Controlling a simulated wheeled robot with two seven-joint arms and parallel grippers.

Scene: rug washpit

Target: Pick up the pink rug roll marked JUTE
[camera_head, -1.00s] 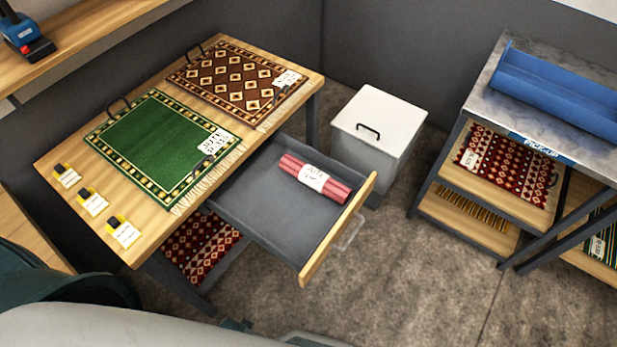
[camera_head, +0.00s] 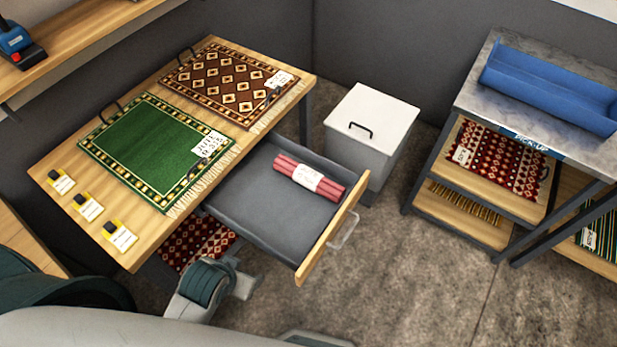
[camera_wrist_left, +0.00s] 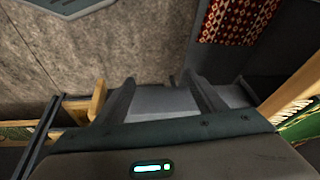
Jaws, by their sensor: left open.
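The pink rug roll (camera_head: 331,189) lies in the open drawer under the wooden table, near its back right side. A white label is wrapped around its middle, and the writing is too small to read surely. The drawer (camera_head: 262,212) is grey with a wooden front. My left gripper (camera_head: 235,272) is low in front of the table, left of the drawer front and well apart from the roll. In the left wrist view my left gripper (camera_wrist_left: 160,92) shows two spread fingers with nothing between them; the roll is not visible there. My right gripper is not in view.
The table (camera_head: 140,259) bears a green rug (camera_head: 150,150), a brown diamond rug (camera_head: 222,82) and yellow-black tagged items. A white lidded bin (camera_head: 372,115) stands behind the drawer. A metal-topped rack (camera_head: 480,75) with a blue tray stands right. Floor between is clear.

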